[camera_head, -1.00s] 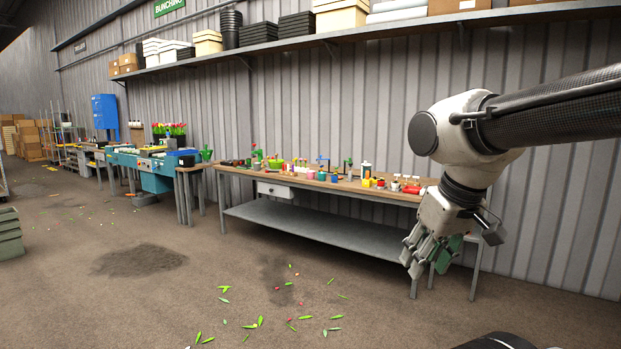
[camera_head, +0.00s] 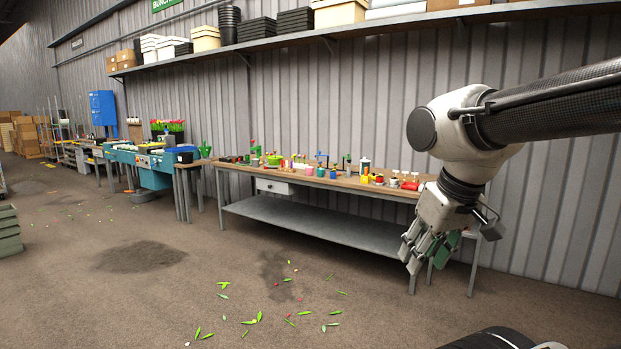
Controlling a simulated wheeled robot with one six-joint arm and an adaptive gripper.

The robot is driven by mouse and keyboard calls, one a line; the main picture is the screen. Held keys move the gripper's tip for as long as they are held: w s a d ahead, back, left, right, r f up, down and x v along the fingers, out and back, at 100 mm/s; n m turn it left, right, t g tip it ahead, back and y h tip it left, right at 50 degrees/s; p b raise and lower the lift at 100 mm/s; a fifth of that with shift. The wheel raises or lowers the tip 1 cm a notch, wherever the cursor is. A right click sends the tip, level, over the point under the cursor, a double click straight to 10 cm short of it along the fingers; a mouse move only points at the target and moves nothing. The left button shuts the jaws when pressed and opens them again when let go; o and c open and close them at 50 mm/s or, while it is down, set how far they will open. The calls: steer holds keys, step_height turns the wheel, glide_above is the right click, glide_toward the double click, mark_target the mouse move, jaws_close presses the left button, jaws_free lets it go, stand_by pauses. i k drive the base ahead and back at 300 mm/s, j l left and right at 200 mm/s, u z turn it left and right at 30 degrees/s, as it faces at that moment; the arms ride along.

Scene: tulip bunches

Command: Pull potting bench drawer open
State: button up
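The potting bench (camera_head: 345,185) stands against the corrugated wall, with a wooden top, grey legs and a lower shelf (camera_head: 310,222). Its white drawer (camera_head: 274,187) sits under the left part of the top, with a small dark handle on its front. The drawer looks shut. My gripper (camera_head: 413,262) hangs at the right, pointing down, in front of the bench's right end in the picture and well apart from the drawer. Its fingers overlap one another in this view, so I cannot tell whether they are open or shut. I see nothing clearly held.
Small pots, tools and bottles crowd the bench top. A teal machine (camera_head: 153,170) and a blue cabinet (camera_head: 103,109) stand farther left. Green crates (camera_head: 9,232) are at the left edge. The floor before the bench is open, with scattered leaves (camera_head: 250,322).

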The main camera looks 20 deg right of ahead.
mark_target(265, 184)
steer(key=i+z, duration=0.2)
steer(key=i, duration=3.6)
steer(key=i+u, duration=0.1)
steer(key=i, duration=0.6)
steer(key=i+l, duration=0.15)
steer(key=i, duration=0.55)
steer(key=i+l+u, duration=0.15)
steer(key=i, duration=0.5)
steer(key=i+l, duration=0.15)
steer(key=l, duration=0.15)
steer(key=i+l, duration=0.2)
